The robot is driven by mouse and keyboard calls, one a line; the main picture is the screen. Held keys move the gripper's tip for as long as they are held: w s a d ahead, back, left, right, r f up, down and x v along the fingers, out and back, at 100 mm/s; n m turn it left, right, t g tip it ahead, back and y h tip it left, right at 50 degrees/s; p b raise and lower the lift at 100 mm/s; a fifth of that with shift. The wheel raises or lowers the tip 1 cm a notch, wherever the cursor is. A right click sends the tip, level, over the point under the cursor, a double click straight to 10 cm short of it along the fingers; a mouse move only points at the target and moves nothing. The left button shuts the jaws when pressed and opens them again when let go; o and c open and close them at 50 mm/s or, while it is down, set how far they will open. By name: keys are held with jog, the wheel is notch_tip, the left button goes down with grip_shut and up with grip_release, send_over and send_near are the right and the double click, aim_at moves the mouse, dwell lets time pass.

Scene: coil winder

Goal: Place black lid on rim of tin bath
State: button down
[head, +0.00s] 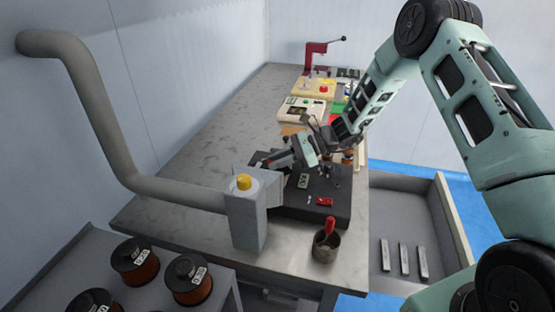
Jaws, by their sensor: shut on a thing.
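My gripper (302,151) is over the back part of a black flat base (310,208) on the bench. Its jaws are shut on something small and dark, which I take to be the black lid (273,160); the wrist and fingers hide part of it. I cannot tell whether it touches anything below. I cannot make out the tin bath or its rim for certain; the area below the gripper is crowded and partly hidden.
A grey box with a yellow knob (248,222), joined to a thick grey pipe (95,105), stands left of the base. A cup (325,247) with a red-handled item is at the front. A red press (317,55) stands far back. The bench's left part (210,140) is clear.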

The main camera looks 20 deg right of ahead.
jog(key=c, duration=1.3)
grip_release()
jog(key=shift+f, duration=0.1)
jog(key=shift+r, duration=0.25)
jog(key=b+v, duration=0.1)
jog(key=v, duration=1.1)
jog(key=shift+f+b, duration=0.15)
jog(key=shift+b, duration=0.25)
jog(key=shift+s, duration=0.1)
